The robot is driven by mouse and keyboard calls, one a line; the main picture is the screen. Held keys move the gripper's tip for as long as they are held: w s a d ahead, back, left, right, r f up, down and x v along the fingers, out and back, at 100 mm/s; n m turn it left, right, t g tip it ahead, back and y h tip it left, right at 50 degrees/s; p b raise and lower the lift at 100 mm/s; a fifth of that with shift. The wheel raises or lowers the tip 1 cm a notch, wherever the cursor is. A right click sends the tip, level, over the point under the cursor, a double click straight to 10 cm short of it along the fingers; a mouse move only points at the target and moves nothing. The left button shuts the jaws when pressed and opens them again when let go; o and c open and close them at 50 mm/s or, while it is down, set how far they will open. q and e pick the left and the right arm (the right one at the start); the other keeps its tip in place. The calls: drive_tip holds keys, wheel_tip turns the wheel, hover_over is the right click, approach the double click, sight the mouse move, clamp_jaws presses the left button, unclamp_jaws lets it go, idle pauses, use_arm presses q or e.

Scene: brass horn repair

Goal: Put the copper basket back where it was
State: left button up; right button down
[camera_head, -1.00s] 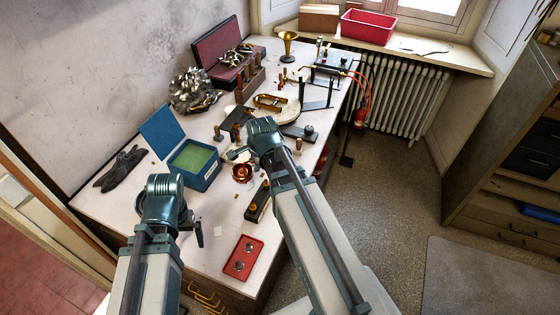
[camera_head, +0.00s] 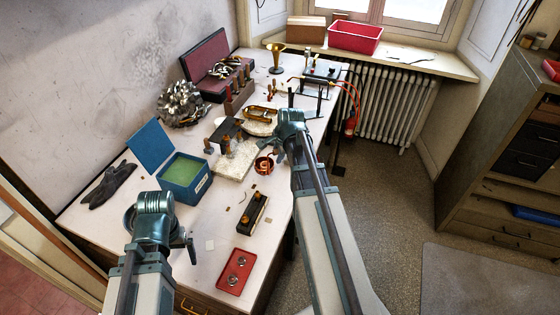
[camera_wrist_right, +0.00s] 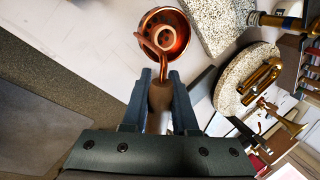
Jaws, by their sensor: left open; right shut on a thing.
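The copper basket (camera_wrist_right: 180,38) is a round copper bowl with curved copper pieces across it and a brown handle (camera_wrist_right: 160,95). My right gripper (camera_wrist_right: 160,78) is shut on that handle, with the bowl beyond the fingertips. In the head view the basket (camera_head: 263,165) is just left of my right gripper (camera_head: 288,135), by the right edge of the grey speckled slab (camera_head: 236,163). I cannot tell whether it touches the bench. My left gripper (camera_head: 155,212) is over the near left of the bench, apart from the basket; its fingertips are mostly hidden.
The white bench (camera_head: 205,222) holds an open blue box (camera_head: 185,190) with green filling, a black block (camera_head: 252,213) and a red tray (camera_head: 236,271). A round speckled plate (camera_wrist_right: 247,77) lies beyond the slab. A torch stand with red hoses is farther back. Bench around the black block is partly clear.

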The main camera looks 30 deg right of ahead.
use_arm(q)
drive_tip(key=shift+f+b, duration=0.35)
wheel_tip(320, 180, down, 3)
drive_tip(key=b, duration=0.3)
drive_tip(key=shift+f, duration=0.1)
use_arm(e)
drive_tip(key=f, duration=0.2)
drive_tip(key=d+f, duration=0.1)
drive_tip(key=shift+w+f, duration=0.2)
drive_tip(key=shift+f, duration=0.2)
drive_tip(key=shift+r, duration=0.15)
drive_tip(key=c, duration=0.7)
unclamp_jaws()
